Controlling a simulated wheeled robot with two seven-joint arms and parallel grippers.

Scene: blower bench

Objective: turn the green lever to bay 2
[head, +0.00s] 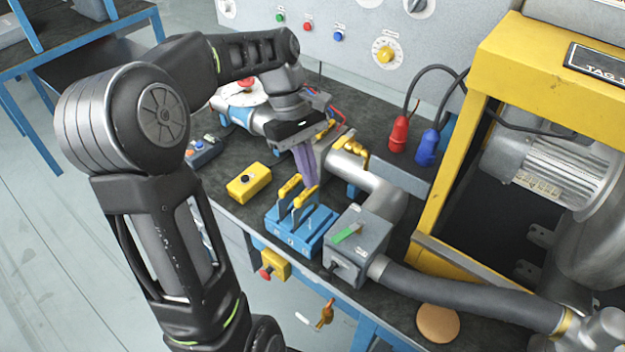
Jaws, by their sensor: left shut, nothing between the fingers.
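The green lever (346,233) lies on top of a grey box (373,226) with a hose and a pipe joined to it, near the front edge of the bench. A blue block (318,219) stands just left of the box, with yellow-handled pieces (290,186) upright in it. Small marks on its front are too small to read. My left gripper (311,183) points down above and behind the blue block, close to the yellow handles. It is shut and empty, apart from the green lever. Whether it touches a yellow handle I cannot tell. My right gripper is not in view.
A yellow button box (248,183) sits left of the blue block. A thick grey hose (470,303) runs right from the grey box. A yellow frame (461,170) with a motor stands at the right. Red (398,134) and blue (428,148) plugs stand behind.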

